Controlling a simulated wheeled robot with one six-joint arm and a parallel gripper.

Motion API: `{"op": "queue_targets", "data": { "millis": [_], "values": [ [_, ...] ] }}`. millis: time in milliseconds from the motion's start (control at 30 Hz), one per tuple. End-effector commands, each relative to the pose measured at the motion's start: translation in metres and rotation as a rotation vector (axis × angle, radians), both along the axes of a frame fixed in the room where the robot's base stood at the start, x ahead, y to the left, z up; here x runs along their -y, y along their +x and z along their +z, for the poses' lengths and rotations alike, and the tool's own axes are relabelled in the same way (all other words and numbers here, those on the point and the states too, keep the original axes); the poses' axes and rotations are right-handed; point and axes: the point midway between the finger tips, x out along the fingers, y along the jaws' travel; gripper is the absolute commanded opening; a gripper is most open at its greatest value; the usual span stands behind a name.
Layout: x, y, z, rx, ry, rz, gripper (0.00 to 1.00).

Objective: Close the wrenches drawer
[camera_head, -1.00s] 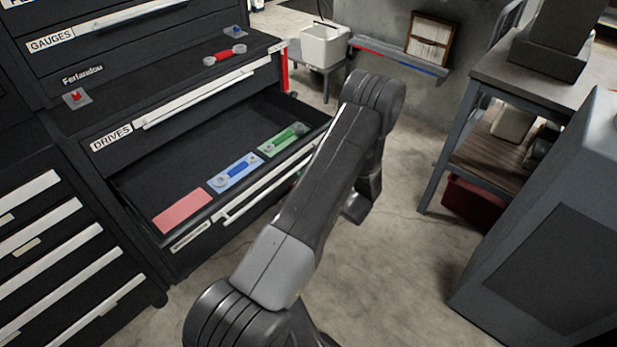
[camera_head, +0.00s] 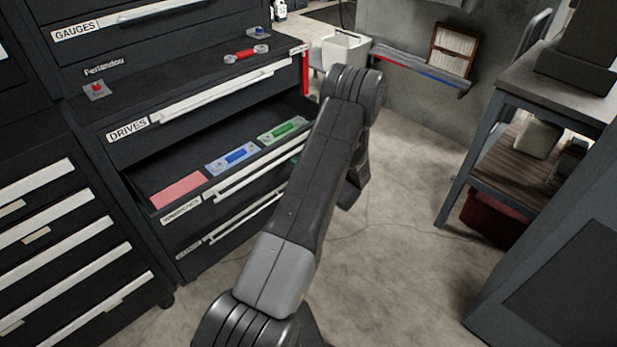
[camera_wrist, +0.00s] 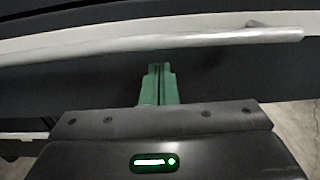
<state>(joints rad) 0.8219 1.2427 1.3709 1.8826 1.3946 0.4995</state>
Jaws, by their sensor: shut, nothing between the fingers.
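The open drawer (camera_head: 181,209) below the DRIVES drawer sticks out partway from the black cabinet; its label is too small to read surely. It holds a pink panel (camera_head: 178,190), a blue tray (camera_head: 233,157) and a green tray (camera_head: 283,130). My gripper (camera_wrist: 158,75) shows in the wrist view as green fingers, shut and empty. Its tips are at a dark drawer front, just below a pale bar handle (camera_wrist: 180,42); contact is hard to tell.
The DRIVES drawer (camera_head: 128,130) above and another drawer (camera_head: 188,249) below look closed. A red-handled tool (camera_head: 246,54) lies on the cabinet ledge. A second cabinet (camera_head: 40,240) stands at left, a workbench (camera_head: 559,90) at right. Floor (camera_head: 400,230) between is clear.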

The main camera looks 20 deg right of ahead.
Motion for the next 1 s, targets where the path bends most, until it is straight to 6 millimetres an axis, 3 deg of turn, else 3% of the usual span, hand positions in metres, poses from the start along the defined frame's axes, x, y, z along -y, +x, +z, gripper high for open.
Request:
{"op": "queue_targets", "data": {
  "millis": [300, 600, 800, 1000],
  "values": [
    [-0.037, 0.084, -0.006, 0.003, -0.003, 0.006, 0.0],
    [-0.066, 0.155, -0.004, 0.003, -0.001, 0.004, 0.0],
    [-0.079, 0.188, -0.003, 0.002, -0.001, 0.002, 0.0],
    [-0.086, 0.207, -0.001, 0.0, 0.0, 0.001, 0.0]
  ]
}}
